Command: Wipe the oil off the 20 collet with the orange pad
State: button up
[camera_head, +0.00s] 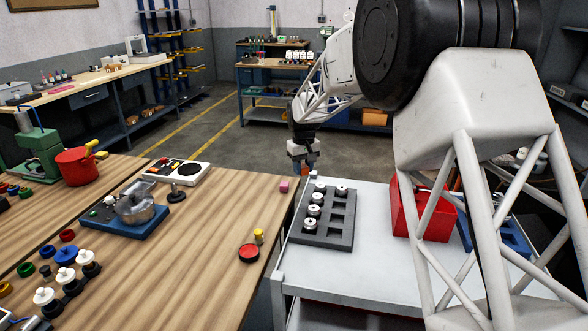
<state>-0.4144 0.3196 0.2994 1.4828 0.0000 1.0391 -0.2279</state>
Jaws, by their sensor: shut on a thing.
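My gripper (304,168) hangs above the gap at the far left corner of the white cart, pointing down. It is shut on the orange pad (311,168), of which only a small part shows between the fingers. Several metal collets stand in the dark grey tray (341,233) on the cart, such as a near one (310,223) and a far right one (342,190). Their number marks are too small to read, so I cannot tell which is the 20 collet. Oil cannot be made out. The gripper is behind the tray, apart from the collets.
A red bin (408,222) and a blue tray (512,238) stand right of the grey tray. A pink block (284,186), a yellow cylinder (259,235) and a red disc (249,254) are near the wooden bench's (185,265) right edge. The cart's front is clear.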

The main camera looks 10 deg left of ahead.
jog(key=s+d+r+m, duration=0.1)
jog(key=d+r+m, duration=0.1)
jog(key=d+m, duration=0.3)
jog(key=shift+d+m, duration=0.35)
jog(key=shift+m, duration=0.85)
jog(key=shift+s, duration=0.1)
jog(key=shift+f, duration=0.1)
